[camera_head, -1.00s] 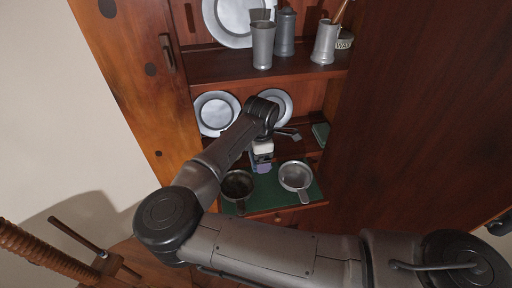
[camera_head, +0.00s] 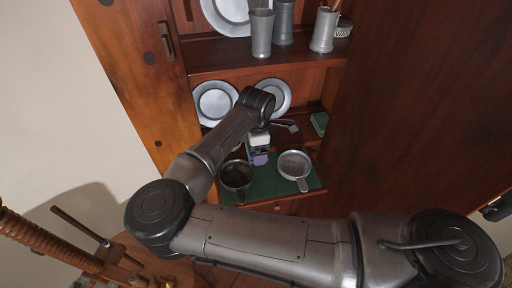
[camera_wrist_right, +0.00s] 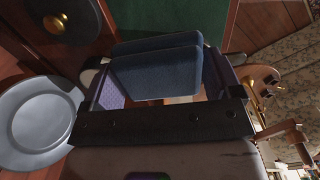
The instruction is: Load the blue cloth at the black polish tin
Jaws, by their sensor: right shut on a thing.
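My right gripper (camera_head: 259,157) reaches down to the lower shelf, between two pewter porringers. In the right wrist view its fingers (camera_wrist_right: 168,88) are shut on a folded, dark blue cloth (camera_wrist_right: 158,70), held above the shelf. I cannot make out the tin in the head view, where my arm hides part of the shelf. My left gripper is not in view.
A dark-bottomed porringer (camera_head: 237,174) and a lighter porringer (camera_head: 294,165) stand on the green mat (camera_head: 266,186). Plates (camera_head: 215,103) lean behind. The upper shelf holds a tall cup (camera_head: 261,34) and mugs. A small green box (camera_head: 319,123) stands at right.

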